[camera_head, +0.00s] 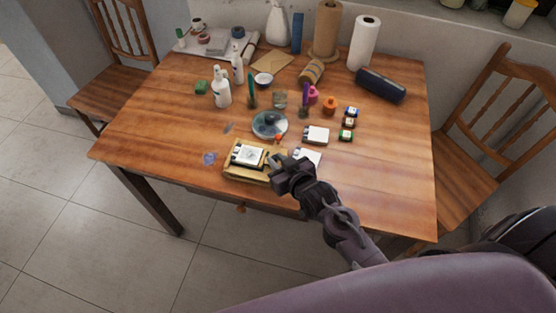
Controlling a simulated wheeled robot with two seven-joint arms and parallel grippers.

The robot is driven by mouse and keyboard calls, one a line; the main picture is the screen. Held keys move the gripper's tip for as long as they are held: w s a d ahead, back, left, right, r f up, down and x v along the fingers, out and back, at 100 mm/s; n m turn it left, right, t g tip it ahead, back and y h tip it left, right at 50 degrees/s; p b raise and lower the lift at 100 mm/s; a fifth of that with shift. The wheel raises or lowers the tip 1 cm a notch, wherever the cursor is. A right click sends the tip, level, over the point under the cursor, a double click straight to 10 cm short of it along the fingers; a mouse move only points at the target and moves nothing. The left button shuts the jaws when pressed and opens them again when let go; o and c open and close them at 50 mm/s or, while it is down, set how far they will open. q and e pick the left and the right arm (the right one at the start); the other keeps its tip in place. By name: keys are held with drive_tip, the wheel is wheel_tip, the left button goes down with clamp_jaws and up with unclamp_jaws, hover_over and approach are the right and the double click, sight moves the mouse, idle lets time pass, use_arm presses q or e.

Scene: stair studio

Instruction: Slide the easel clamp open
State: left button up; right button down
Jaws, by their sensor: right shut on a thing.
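The easel (236,172) is a small light-wood frame lying near the table's front edge, with a white picture card (247,154) on it. My right gripper (276,168) reaches in from the lower right and is at the easel's right side. It is shut on a part there, which looks like the easel clamp, but the dark fingers hide most of it. A small red piece (278,138) shows just behind the easel's right end. My left gripper is not in view.
A glass dish (270,124) sits right behind the easel. White cards (316,135) and several small paint jars (349,122) stand to the right. Bottles (221,93) and paper rolls (363,43) stand farther back. The table's right front (395,185) is clear.

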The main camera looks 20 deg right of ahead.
drive_tip(key=shift+s+d+r+p, duration=0.15)
drive_tip(key=shift+s+d+p, duration=0.25)
drive_tip(key=shift+d+p, duration=0.4)
drive_tip(key=shift+f, duration=0.2)
drive_tip(key=c, duration=1.6)
unclamp_jaws()
drive_tip(key=shift+s, duration=0.1)
drive_tip(key=shift+o, duration=1.3)
drive_tip(key=shift+s+d, duration=0.1)
drive_tip(key=shift+s+r, duration=0.15)
drive_tip(key=shift+s, duration=0.2)
drive_tip(key=v, duration=0.7)
drive_tip(key=shift+b, duration=0.45)
